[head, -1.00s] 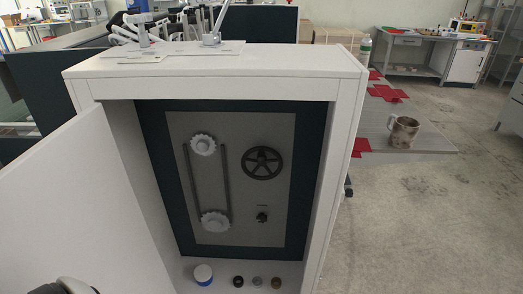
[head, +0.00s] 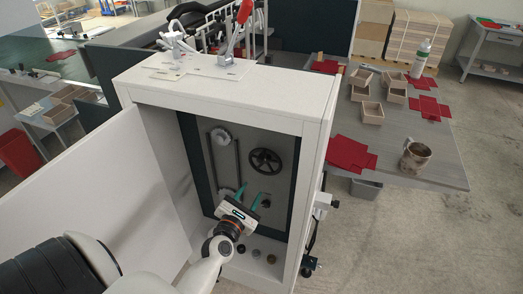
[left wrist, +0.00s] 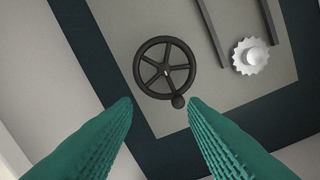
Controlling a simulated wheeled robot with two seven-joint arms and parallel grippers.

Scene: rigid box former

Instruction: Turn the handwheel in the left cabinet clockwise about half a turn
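The white cabinet (head: 225,92) stands open in front of me. The black five-spoke handwheel (head: 265,161) is on the grey panel inside, upper right. In the left wrist view, the handwheel (left wrist: 150,86) is ahead of the fingers, near the middle, with a small dark round knob (left wrist: 178,101) at its rim. My left gripper (head: 249,193) is inside the cabinet opening, below the wheel in the head view. Its two teal fingers (left wrist: 160,108) are spread, with nothing between them; they look apart from the wheel. My right gripper does not show.
Toothed white wheels (head: 220,138) and rails sit left of the handwheel. The open door (head: 95,205) is at left. Small round items (head: 255,253) stand on the cabinet floor. A table (head: 395,140) at right holds red sheets, wooden boxes and a mug (head: 416,157).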

